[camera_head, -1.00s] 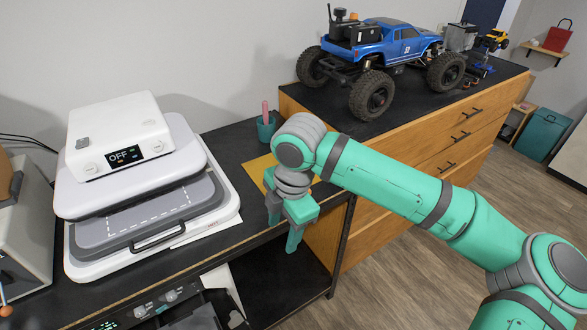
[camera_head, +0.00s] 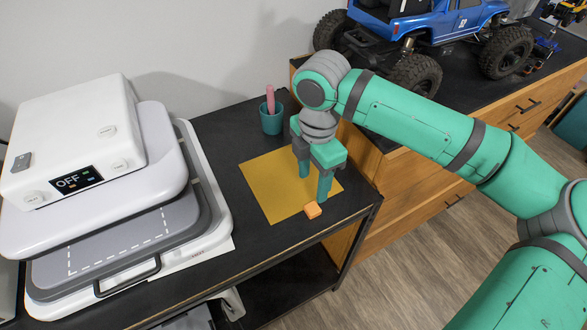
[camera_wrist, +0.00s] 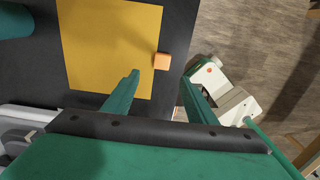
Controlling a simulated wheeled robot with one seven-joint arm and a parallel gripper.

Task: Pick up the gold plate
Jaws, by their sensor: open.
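The gold plate (camera_head: 270,185) is a thin, flat square lying on the black table top between the white press and the wooden drawers. It also shows in the wrist view (camera_wrist: 108,45). An orange block (camera_head: 312,210) sits at the plate's front edge; in the wrist view the block (camera_wrist: 161,61) overlaps that edge. My gripper (camera_head: 314,185) points down over the plate's right part, its fingers apart and empty. In the wrist view, the open fingertips (camera_wrist: 160,78) lie on either side of the block's line, one over the plate and one near the table edge. Fingertip height is unclear.
A white heat press (camera_head: 90,180) fills the left of the table. A teal cup (camera_head: 271,118) with a pink stick stands behind the plate. A blue truck (camera_head: 440,25) sits on the drawers at right. The table's front edge is close to the block.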

